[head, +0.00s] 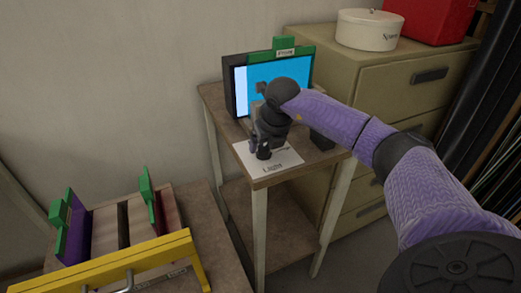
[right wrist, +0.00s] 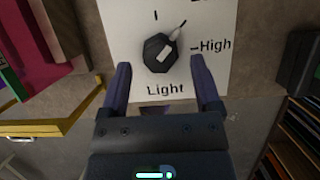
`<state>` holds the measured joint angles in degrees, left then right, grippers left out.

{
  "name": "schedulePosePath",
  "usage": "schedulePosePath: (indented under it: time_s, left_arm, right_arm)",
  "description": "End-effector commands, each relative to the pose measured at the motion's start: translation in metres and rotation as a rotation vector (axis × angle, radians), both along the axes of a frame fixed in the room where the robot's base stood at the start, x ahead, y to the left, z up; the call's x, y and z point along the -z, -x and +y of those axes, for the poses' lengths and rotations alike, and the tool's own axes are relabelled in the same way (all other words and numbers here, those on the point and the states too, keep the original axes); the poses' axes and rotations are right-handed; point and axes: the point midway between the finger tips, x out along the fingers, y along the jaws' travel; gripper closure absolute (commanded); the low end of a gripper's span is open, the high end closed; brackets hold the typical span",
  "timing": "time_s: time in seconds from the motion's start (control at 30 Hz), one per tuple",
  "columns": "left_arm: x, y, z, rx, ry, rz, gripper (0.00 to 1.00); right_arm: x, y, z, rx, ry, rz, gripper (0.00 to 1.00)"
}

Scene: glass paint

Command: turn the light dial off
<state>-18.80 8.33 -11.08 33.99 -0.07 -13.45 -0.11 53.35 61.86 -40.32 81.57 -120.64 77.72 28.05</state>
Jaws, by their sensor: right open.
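The light dial (right wrist: 158,54) is a black knob on a white card (right wrist: 120,30) printed "Light" and "High". Its white pointer slants to the upper right, between the top tick and the "High" tick. In the head view the dial (head: 264,153) shows on the card (head: 285,160) on the small table. My right gripper (right wrist: 160,66) is open, its two purple fingers apart with the dial between and just beyond their tips; contact cannot be told. In the head view, my right gripper (head: 258,146) hangs over the card, partly hidden by its wrist. My left gripper is not in view.
A monitor (head: 240,92) with a blue screen stands behind the card on the small table (head: 222,118). A beige drawer cabinet (head: 395,75) stands to the right, with a white round box (head: 368,30) on top. A yellow-framed rack (head: 110,265) with green clips is at the lower left.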

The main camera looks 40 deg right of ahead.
Motion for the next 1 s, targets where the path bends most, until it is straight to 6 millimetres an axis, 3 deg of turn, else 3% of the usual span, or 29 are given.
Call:
schedulePosePath:
  time_s: [0.1, 0.37, 0.77, 1.0]
  left_arm:
    - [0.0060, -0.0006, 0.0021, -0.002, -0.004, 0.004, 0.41]
    - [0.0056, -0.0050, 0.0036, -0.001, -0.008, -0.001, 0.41]
    - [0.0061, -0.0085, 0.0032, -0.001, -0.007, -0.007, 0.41]
    - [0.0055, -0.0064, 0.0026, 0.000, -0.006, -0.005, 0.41]
  right_arm:
    - [0.0128, -0.0045, -0.0012, 0.001, -0.002, 0.000, 0.19]
    - [0.0130, -0.0055, -0.0015, -0.001, -0.001, -0.002, 0.19]
    - [0.0130, -0.0054, -0.0015, 0.000, -0.002, -0.001, 1.00]
    - [0.0128, -0.0052, -0.0017, -0.012, -0.001, 0.000, 1.00]
